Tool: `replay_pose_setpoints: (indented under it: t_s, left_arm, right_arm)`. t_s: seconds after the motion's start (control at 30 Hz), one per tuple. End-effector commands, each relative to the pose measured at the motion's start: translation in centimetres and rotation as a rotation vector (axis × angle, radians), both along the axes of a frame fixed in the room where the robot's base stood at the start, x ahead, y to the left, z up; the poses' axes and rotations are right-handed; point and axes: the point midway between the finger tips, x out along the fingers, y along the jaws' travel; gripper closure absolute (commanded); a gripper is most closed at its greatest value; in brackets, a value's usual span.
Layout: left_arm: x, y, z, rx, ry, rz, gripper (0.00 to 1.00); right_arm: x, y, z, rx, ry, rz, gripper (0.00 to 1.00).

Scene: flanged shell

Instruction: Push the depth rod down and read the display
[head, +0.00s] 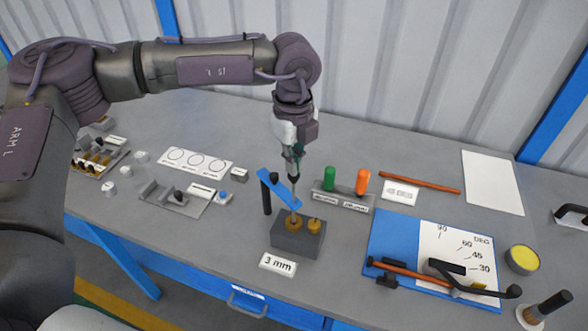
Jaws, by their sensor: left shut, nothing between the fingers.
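My left gripper (294,172) points straight down over the middle of the table. Its fingers are shut with nothing between them. Just below the fingertips a thin upright rod (294,204) shows at the end of a blue bar (278,187). I cannot tell whether the fingertips touch its top. The rod stands over one of two brass-coloured round parts (294,224) on a grey block (298,243). A black post (266,198) stands beside the blue bar. A white card reading "3 mm" (278,264) lies in front of the block. I cannot make out a lit display.
A blue board with an angle scale (393,240) lies to the right. Small fixtures (174,199) stand to the left. A corrugated wall closes the back.

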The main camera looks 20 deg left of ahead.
Motion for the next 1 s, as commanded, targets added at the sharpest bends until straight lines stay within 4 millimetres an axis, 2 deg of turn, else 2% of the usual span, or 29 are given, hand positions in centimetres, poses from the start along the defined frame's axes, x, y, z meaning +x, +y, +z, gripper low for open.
replay_pose_setpoints:
  t_s: [1.0]
  left_arm:
    - [0.0,0.0,-2.7,0.000,0.000,0.000,1.00]
  right_arm:
    - [0.0,0.1,-2.5,0.001,0.000,0.000,0.60]
